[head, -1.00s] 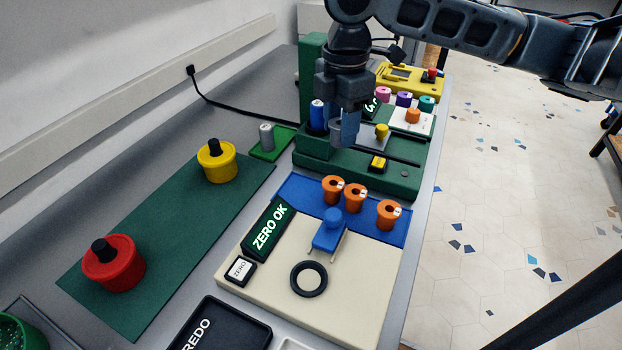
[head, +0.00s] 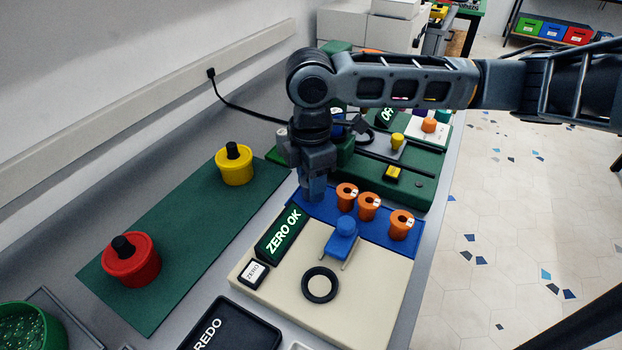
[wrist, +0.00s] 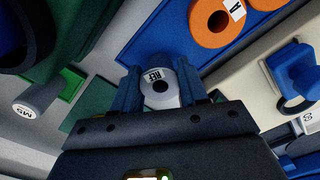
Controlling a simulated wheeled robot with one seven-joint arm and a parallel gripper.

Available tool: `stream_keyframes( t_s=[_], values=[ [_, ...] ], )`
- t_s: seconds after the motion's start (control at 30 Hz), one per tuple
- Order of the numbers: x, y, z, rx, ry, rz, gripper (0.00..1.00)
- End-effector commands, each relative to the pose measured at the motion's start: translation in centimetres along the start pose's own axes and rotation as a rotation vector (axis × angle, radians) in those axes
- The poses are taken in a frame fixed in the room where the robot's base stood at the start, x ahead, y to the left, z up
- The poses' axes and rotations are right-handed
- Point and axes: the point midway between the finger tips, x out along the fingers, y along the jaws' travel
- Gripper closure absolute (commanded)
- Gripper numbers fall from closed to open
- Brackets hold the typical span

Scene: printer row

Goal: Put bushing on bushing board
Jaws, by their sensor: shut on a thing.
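My gripper (head: 313,188) is shut on a grey bushing (wrist: 176,95), which has a round hole and a "REF" label on its top face. The fingers hold it from two sides in the wrist view; in the head view they mostly hide it. The blue board (head: 376,229), which I take for the bushing board, carries orange bushings (head: 368,206) in a row toward its right. My gripper is over or close to the board's left end. I cannot tell whether the bushing touches it. Orange bushings also show in the wrist view (wrist: 215,32).
In front of the board is a cream gauge base with a blue slide (head: 341,240), a black ring (head: 320,285) and a "ZERO OK" display (head: 284,232). A green fixture (head: 420,190) stands behind. Yellow (head: 234,166) and red (head: 131,260) knobbed pots stand on a green mat at left.

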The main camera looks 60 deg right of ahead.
Motion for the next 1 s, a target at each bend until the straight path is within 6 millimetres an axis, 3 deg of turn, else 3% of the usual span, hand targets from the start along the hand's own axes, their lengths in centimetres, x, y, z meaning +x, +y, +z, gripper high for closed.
stream_keyframes(
  t_s=[0.27, 0.3, 0.57, 0.83, 1.0],
  values=[
    [0.2, 0.0, 0.0, 0.0, 0.001, 0.001, 0.95],
    [0.3, 0.0, 0.0, 0.0, 0.0, 0.001, 0.56],
    [0.2, 0.0, 0.0, -0.001, 0.0, 0.001, 0.31],
    [-0.1, 0.0, 0.0, -0.001, 0.0, 0.001, 0.31],
    [-1.7, 0.1, 0.0, -0.002, 0.001, 0.004, 0.31]
  ],
)
